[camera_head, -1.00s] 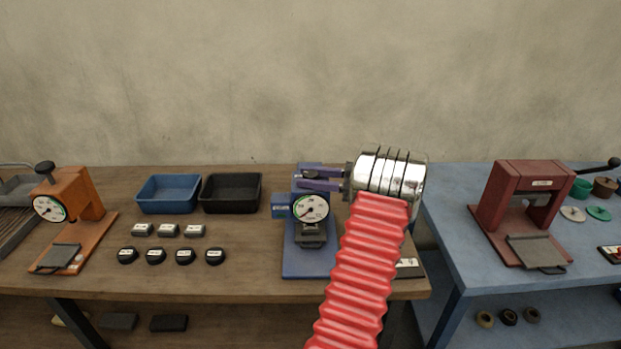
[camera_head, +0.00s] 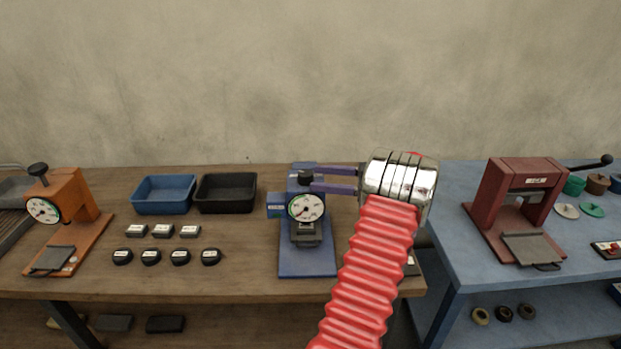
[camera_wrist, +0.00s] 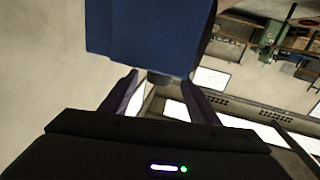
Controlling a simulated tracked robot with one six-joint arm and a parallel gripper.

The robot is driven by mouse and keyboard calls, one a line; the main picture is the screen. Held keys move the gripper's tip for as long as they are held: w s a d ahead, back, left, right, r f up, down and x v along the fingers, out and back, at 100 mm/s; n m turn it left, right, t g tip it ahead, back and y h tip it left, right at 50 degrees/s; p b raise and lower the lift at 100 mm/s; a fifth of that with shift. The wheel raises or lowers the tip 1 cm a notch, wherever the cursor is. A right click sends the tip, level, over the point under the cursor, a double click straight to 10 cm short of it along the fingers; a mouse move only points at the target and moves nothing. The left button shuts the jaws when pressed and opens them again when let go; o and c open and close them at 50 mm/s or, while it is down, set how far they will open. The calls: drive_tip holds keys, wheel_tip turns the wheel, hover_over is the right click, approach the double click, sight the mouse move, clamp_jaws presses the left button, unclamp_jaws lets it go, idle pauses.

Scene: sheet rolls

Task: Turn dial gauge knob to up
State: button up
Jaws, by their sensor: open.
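The dial gauge with the blue stand (camera_head: 307,262) stands on the wooden bench in the head view, with a round white dial (camera_head: 306,207) facing me. Its small black knob (camera_head: 305,176) is at the top. My gripper (camera_head: 312,178) comes in from the right, open, with its two purple fingers apart and their tips at the knob. In the wrist view, the blue gauge body (camera_wrist: 150,28) fills the top and the dark knob (camera_wrist: 162,78) shows between the fingertips. I see no contact. The knob's marking is too small to read.
An orange gauge (camera_head: 72,205) stands at the left. A blue bin (camera_head: 163,204) and a black bin (camera_head: 226,204) are at the back, with several small blocks and black discs in front. A red press (camera_head: 520,205) is on the blue table at the right.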

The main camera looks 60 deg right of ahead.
drive_tip(key=v, duration=0.8)
drive_tip(key=shift+s, duration=0.15)
idle(0.5)
